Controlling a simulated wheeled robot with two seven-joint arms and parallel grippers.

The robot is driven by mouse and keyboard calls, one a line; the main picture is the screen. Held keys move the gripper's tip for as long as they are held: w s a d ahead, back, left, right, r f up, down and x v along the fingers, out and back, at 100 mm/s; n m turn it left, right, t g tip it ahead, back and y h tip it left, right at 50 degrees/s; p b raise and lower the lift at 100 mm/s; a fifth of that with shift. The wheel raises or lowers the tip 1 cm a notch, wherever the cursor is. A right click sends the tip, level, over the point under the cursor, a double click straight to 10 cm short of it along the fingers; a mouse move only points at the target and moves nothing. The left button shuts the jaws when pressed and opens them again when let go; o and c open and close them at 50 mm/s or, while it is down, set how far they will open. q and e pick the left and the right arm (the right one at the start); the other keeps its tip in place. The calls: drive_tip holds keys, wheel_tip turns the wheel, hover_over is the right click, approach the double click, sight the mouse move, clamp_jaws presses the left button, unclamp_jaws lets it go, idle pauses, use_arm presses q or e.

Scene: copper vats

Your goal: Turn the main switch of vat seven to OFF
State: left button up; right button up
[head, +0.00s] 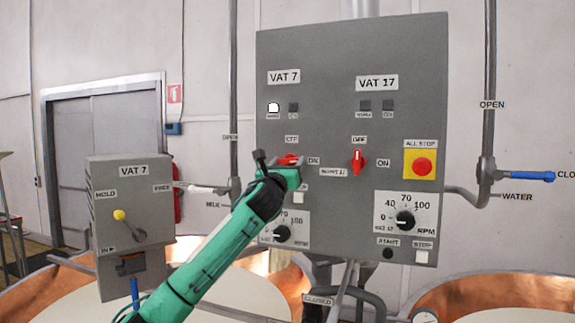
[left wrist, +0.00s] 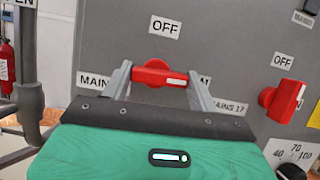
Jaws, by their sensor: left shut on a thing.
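The red main switch of vat seven (head: 287,159) is on the grey panel (head: 330,70), below the VAT 7 label (head: 284,77). Its handle lies about level, its white mark at the right end, toward the ON label (head: 313,161); the OFF label (head: 292,140) is above. In the left wrist view the switch (left wrist: 158,73) sits between my two fingers, one at each end of its handle. My left gripper (head: 290,165) is shut on it and hides part of it in the head view. My right gripper is not in view.
The red VAT 17 switch (head: 358,161) stands upright to the right. The yellow-backed ALL STOP button (head: 420,165) is farther right. Dials (head: 405,220) sit lower on the panel. A smaller VAT 7 box (head: 130,215) stands left; copper vats (head: 480,295) are below.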

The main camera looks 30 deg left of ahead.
use_arm(q)
drive_tip(key=n+y, duration=0.1)
drive_tip(key=n, duration=0.2)
drive_tip(key=n+g+y, duration=0.1)
drive_tip(key=n+y, duration=0.1)
drive_tip(key=n, duration=0.1)
drive_tip(key=shift+d+r+n+g, duration=0.1)
drive_tip(key=shift+r+n+g, duration=0.05)
drive_tip(key=shift+n+g, duration=0.2)
drive_tip(key=n+g+y, duration=0.1)
drive_tip(key=n, duration=0.2)
drive_tip(key=n+g+y+p, duration=0.1)
drive_tip(key=n, duration=0.2)
drive_tip(key=shift+r, duration=0.1)
drive_tip(key=n+g, duration=0.1)
drive_tip(key=n, duration=0.2)
drive_tip(key=n+g+p, duration=0.1)
drive_tip(key=n, duration=0.2)
drive_tip(key=shift+r, duration=0.15)
drive_tip(key=shift+n+g, duration=0.55)
drive_tip(key=shift+n, duration=0.4)
drive_tip(key=shift+n+p, duration=0.35)
drive_tip(key=shift+n, duration=0.05)
drive_tip(key=o, duration=1)
